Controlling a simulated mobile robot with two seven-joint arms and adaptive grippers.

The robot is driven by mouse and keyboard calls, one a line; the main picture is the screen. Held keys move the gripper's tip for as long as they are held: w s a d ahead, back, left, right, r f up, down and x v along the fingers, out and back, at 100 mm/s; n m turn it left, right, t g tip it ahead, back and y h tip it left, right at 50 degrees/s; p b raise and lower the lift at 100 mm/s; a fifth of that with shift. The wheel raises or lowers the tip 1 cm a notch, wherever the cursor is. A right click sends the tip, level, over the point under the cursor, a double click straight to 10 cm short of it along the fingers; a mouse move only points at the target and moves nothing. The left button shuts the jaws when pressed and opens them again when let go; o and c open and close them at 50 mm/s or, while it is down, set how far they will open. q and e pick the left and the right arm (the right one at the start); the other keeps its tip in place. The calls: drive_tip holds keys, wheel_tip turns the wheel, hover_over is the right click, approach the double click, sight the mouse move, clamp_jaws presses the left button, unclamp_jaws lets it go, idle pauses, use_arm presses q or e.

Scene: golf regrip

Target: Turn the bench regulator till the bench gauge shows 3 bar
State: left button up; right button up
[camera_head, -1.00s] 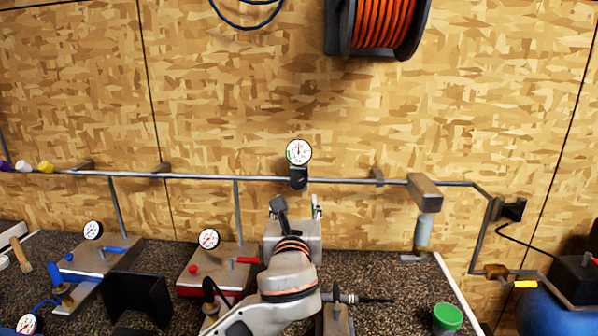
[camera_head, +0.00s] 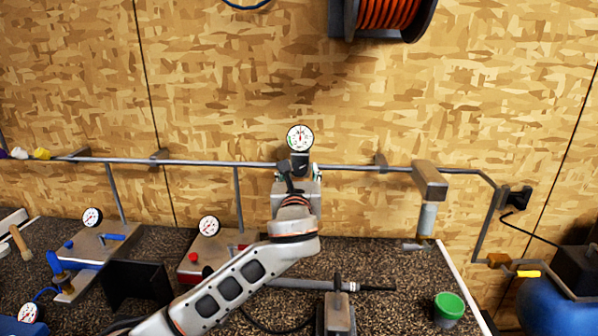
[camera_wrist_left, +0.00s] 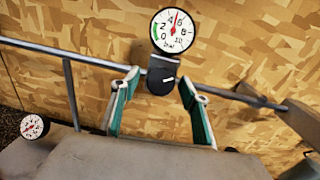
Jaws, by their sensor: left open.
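The bench gauge (camera_head: 300,138) is a round white dial on the wall pipe; it also shows in the left wrist view (camera_wrist_left: 174,31). Its red needle points up between 4 and 6, near 5, with a green band at the left of the scale. The bench regulator (camera_wrist_left: 161,77) is the dark knob with a white mark just below the gauge. My left gripper (camera_wrist_left: 160,82) is open, its green-lined fingers on either side of the knob. I see gaps beside the knob; contact is not visible. In the head view my gripper partly covers the regulator. My right gripper is out of view.
A metal pipe (camera_head: 220,164) runs along the wooden wall. Two smaller gauges (camera_head: 92,217) (camera_head: 209,226) stand on bench units at left. A clamp stand (camera_head: 337,311) and a green-lidded jar (camera_head: 449,307) are in front and at right. An orange hose reel (camera_head: 384,14) hangs above.

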use_arm(q)
drive_tip(key=c, duration=1.1)
drive_tip(key=shift+n+y, duration=0.4)
drive_tip(key=shift+n, duration=0.5)
drive_tip(key=o, duration=1.1)
